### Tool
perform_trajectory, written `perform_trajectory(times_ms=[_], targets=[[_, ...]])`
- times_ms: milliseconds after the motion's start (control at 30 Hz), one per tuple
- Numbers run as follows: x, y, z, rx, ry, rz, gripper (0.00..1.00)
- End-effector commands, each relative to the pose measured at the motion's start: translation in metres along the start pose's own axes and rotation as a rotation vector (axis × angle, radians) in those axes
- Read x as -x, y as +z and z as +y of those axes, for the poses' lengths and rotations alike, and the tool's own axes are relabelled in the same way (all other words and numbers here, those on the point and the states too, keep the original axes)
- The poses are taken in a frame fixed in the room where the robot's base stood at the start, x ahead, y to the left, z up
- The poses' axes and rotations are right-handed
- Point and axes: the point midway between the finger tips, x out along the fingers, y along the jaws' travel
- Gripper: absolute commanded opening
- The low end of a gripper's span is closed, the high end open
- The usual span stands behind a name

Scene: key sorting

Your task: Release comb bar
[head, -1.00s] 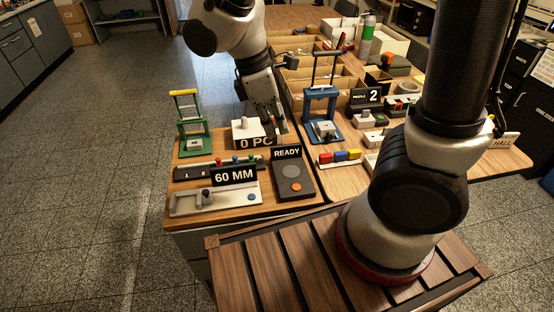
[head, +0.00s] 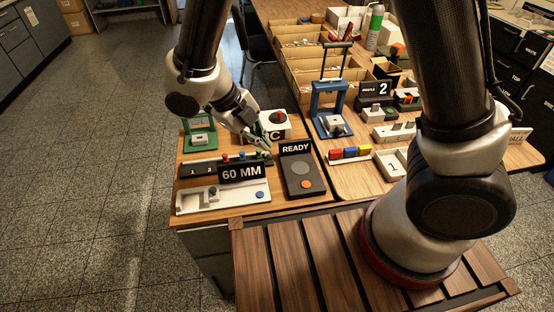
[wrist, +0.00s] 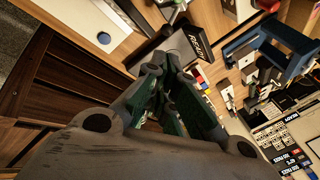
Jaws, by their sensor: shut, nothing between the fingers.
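No part is labelled as a comb bar. A dark bar numbered 1 and 2 (head: 196,170) lies on the left table, with red, blue and green knobs along its back; it may be the comb bar. My gripper (head: 266,153) is shut and empty, tilted down over the bar's right end beside the READY panel (head: 299,172). I cannot tell whether its tips touch a knob. In the wrist view the dark green fingers (wrist: 166,75) are together, with the READY panel (wrist: 180,45) beyond them. The 60 MM sign (head: 240,173) hides part of the bar.
A white tray (head: 200,203) with a blue button lies in front of the bar. A white box with a red knob (head: 281,126) stands close behind my gripper. A blue frame (head: 330,108) stands right.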

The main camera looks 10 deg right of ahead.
Motion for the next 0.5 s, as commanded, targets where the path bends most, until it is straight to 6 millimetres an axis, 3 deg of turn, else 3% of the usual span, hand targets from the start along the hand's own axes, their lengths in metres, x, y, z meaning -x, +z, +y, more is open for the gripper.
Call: perform_trajectory(times_ms=[333,500], targets=[[-0.003,0.0,0.0,0.0,0.0,0.001,0.0],[-0.023,-0.001,-0.001,-0.001,0.0,0.004,0.0]])
